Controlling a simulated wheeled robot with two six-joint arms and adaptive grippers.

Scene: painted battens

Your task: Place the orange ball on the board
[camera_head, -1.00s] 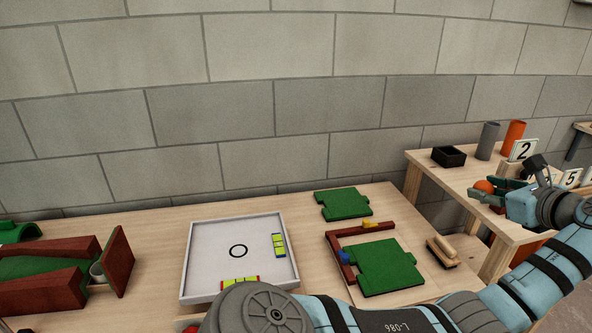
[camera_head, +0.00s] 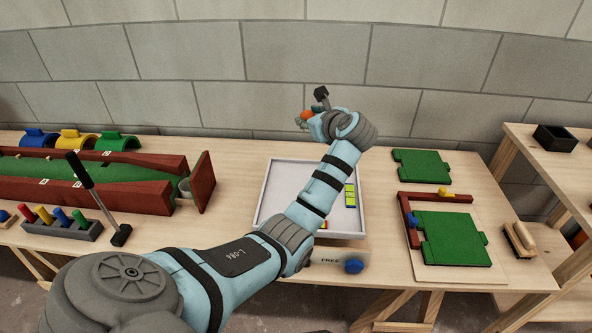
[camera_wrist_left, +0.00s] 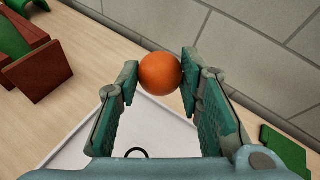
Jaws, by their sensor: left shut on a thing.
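The orange ball (camera_head: 306,115) is held up in the air between the fingertips of my left gripper (camera_head: 309,119). In the left wrist view the ball (camera_wrist_left: 160,73) sits between both fingers. A white board with a raised rim (camera_head: 265,190) lies on the table; my left arm crosses in front of it and hides much of it. Part of the board (camera_wrist_left: 75,145) and its black ring (camera_wrist_left: 137,153) show below the gripper in the left wrist view. My right gripper is not in view.
Yellow-green blocks (camera_head: 350,195) lie on the board's right side. Green plates (camera_head: 455,240) and a dark red L-shaped batten (camera_head: 405,213) are to its right. A green lane with red walls (camera_head: 130,192) is on the left. A "FREE" sign (camera_head: 328,262) is at the table's front.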

